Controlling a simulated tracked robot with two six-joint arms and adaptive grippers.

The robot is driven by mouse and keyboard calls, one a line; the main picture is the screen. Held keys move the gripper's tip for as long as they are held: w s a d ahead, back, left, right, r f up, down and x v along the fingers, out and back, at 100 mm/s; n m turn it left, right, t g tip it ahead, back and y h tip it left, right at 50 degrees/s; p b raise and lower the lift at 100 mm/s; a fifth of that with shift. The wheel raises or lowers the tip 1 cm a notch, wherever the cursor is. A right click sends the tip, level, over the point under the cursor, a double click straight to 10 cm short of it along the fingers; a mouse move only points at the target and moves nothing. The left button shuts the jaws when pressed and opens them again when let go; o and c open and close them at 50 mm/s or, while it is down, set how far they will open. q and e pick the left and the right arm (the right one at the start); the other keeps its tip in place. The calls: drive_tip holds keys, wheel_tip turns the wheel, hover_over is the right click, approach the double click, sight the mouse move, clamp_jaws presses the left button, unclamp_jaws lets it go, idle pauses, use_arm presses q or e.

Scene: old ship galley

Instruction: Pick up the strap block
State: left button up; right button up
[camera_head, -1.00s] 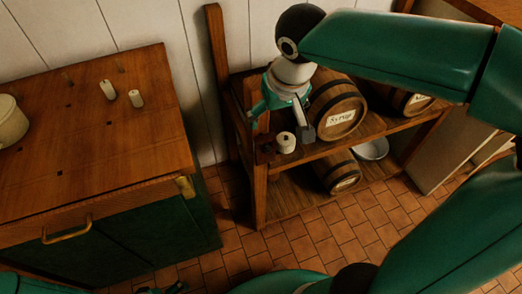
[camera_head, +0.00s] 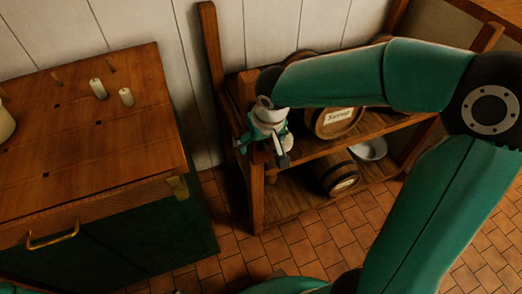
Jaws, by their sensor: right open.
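My right gripper (camera_head: 264,150) points down over the left end of the upper rack shelf (camera_head: 370,131), beside the front left post. Its fingers are apart, one to the left and one to the right. I cannot make out the strap block for certain; the gripper covers that corner of the shelf. A small white roll-shaped thing stood there earlier and is now mostly or wholly hidden by the gripper. My left gripper does not show.
A barrel labelled Syrup (camera_head: 336,117) lies close to the right of the gripper. A smaller barrel (camera_head: 340,172) and a pale bowl (camera_head: 369,149) are on the lower shelf.

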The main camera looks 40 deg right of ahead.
drive_tip(key=shift+w+f, duration=0.1)
drive_tip(key=shift+f, duration=0.2)
drive_tip(key=c, duration=1.2)
drive_tip(key=shift+c, duration=0.2)
drive_tip(key=shift+r, duration=0.2)
